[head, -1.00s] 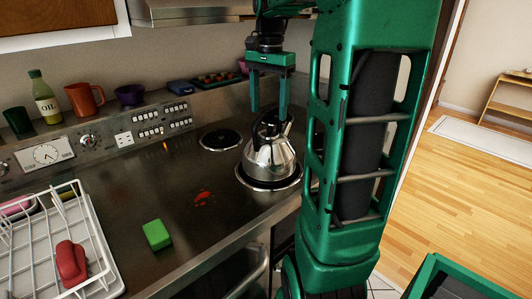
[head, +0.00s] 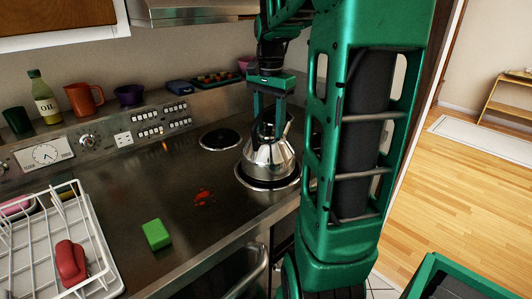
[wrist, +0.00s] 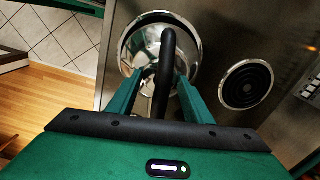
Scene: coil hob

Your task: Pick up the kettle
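The shiny metal kettle (head: 269,160) stands upright on the front right coil burner, with a dark arched handle. In the wrist view the kettle (wrist: 150,48) sits below my gripper, and its black handle (wrist: 168,50) runs between the two fingers. My gripper (head: 269,118) points down over the kettle, its green fingers at handle height. In the wrist view the gripper (wrist: 166,76) is open, with a finger on each side of the handle and gaps still showing. The fingertips are partly hidden by the handle and kettle in the head view.
An empty coil burner (head: 221,139) lies behind the kettle. A green sponge (head: 156,234) and a red stain (head: 204,197) are on the steel top. A dish rack (head: 60,245) stands at left. Bottle, cups and bowls line the back ledge.

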